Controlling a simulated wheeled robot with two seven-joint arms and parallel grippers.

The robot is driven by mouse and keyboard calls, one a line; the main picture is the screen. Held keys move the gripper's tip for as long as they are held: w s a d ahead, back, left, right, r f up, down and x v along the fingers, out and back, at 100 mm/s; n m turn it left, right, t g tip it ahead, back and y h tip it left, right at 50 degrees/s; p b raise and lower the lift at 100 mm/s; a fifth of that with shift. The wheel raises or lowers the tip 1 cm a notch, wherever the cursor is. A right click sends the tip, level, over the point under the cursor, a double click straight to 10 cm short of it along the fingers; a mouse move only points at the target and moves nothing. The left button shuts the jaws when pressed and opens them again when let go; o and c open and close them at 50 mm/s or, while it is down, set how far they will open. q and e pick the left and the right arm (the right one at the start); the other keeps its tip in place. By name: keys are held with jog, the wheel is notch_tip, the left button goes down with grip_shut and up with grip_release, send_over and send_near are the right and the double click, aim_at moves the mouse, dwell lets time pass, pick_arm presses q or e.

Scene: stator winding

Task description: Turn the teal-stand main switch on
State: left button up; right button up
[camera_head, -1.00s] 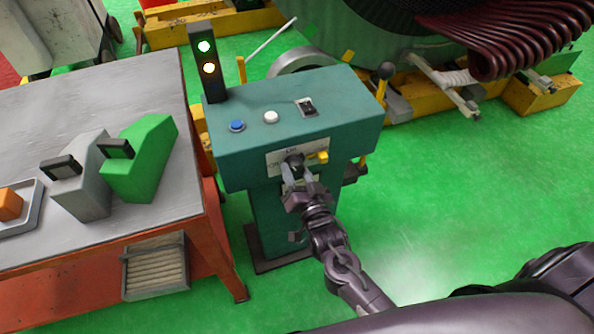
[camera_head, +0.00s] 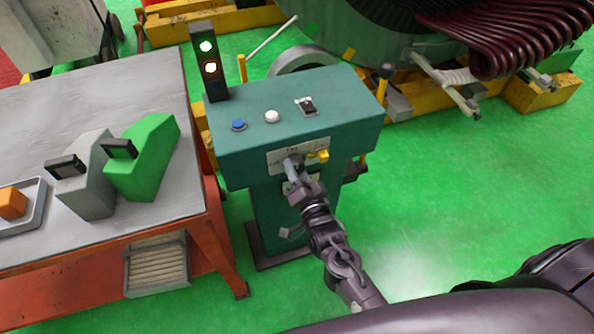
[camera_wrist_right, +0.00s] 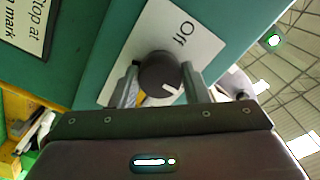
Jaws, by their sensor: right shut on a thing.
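The teal stand (camera_head: 235,162) stands right of the workbench, with a white switch plate (camera_head: 275,163) on its front face. In the wrist view the main switch is a dark round knob (camera_wrist_right: 160,72) with a white line, on the plate (camera_wrist_right: 140,40) that reads "Off". My right gripper (camera_head: 292,165) is at the plate, and in the wrist view its two fingers (camera_wrist_right: 160,85) close on the knob from both sides. The gripper hides most of the knob in the head view. A yellow piece (camera_head: 319,156) shows just right of it. My left gripper is out of view.
The stand's top has a blue button (camera_head: 238,125), a white button (camera_head: 272,116), a black switch (camera_head: 306,106) and a light tower (camera_head: 208,62) with lit green and amber lamps. A grey workbench (camera_head: 100,95) stands left. Green floor (camera_head: 470,200) is clear at right.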

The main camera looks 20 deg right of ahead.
jog(key=o, duration=1)
jog(key=shift+c, duration=0.2)
jog(key=s, duration=0.7)
jog(key=shift+s+b, duration=0.3)
jog(key=shift+s, duration=0.1)
jog(key=shift+d+f, duration=0.1)
jog(key=s+f+n+g+y+p, duration=0.1)
jog(key=s+f+n+g, duration=0.3)
jog(key=f, duration=0.9)
jog(key=s+f+n+g, duration=0.2)
jog(key=s+f+g, duration=0.3)
jog(key=f, duration=0.8)
jog(key=s+d+f+n+g, duration=0.3)
jog(key=s+f, duration=0.5)
jog(key=s, duration=0.4)
jog(key=s+d+f+n+g+h+p, duration=0.1)
jog(key=s+d+f+n+g, duration=0.2)
jog(key=s+d+f+g, duration=0.2)
jog(key=s+f, duration=0.3)
jog(key=s, duration=0.4)
jog(key=shift+s+f+h, duration=0.3)
jog(key=shift+s, duration=0.1)
